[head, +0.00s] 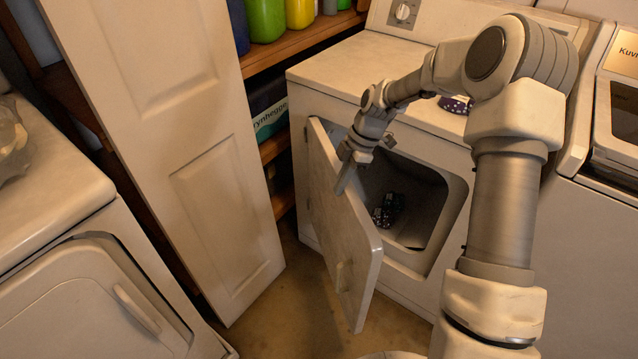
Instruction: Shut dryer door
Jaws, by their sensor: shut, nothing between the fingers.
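The dryer (340,78) is a white machine in the middle of the head view. Its door (341,225) hangs open toward me, hinged at the left side of the opening, with a small handle (344,276) low on its face. The dark opening (436,200) shows to the right of the door, with a black patterned item (387,208) inside. My gripper (345,186) is shut and empty, pointing down at the door's upper part. It overlaps the door in the picture; I cannot tell whether it touches.
A white panelled door (220,185) stands at the left, beside wooden shelves (290,45) with bottles. Another white machine (90,300) is at the lower left, and one more (600,215) at the right edge. Bare floor (285,315) lies in front of the dryer door.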

